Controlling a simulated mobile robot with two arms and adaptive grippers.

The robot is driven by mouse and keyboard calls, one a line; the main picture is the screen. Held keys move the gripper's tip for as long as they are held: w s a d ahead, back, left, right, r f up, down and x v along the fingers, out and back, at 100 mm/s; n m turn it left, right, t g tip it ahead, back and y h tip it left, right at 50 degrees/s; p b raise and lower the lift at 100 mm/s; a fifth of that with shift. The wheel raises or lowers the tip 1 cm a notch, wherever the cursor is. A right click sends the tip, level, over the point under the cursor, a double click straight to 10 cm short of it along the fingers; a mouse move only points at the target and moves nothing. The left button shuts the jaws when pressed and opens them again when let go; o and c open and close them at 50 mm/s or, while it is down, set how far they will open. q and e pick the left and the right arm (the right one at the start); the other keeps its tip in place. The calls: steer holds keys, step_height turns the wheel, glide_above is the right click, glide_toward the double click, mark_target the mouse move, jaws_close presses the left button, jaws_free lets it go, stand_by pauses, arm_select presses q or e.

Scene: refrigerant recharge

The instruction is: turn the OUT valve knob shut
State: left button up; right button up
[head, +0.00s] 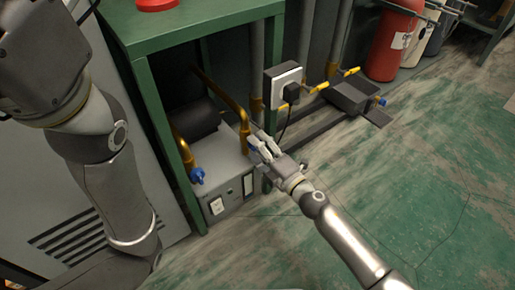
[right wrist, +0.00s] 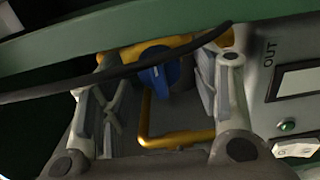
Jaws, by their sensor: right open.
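The blue OUT valve knob (right wrist: 158,70) shows in the right wrist view on yellow piping, to the left of the "OUT" lettering (right wrist: 269,53) on the machine's grey panel. My right gripper (right wrist: 163,80) is open, with one finger on each side of the knob in that view. Whether either finger touches it I cannot tell. In the head view my right gripper (head: 262,149) is at the right side of the grey recharge machine (head: 220,160) and largely hides this knob. Another blue knob (head: 197,175) is at the machine's left. My left gripper is out of view.
A dark cable (right wrist: 110,78) crosses in front of the fingers in the right wrist view. A green frame (head: 150,95) stands around the machine. A socket box with plug (head: 284,85) is just behind my right gripper. The green floor (head: 420,180) at right is clear.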

steer(key=shift+w+a, duration=0.25)
steer(key=shift+w, duration=0.05)
steer(key=c, duration=1)
steer(key=shift+n, duration=0.7)
steer(key=o, duration=1)
steer(key=v, duration=1.2)
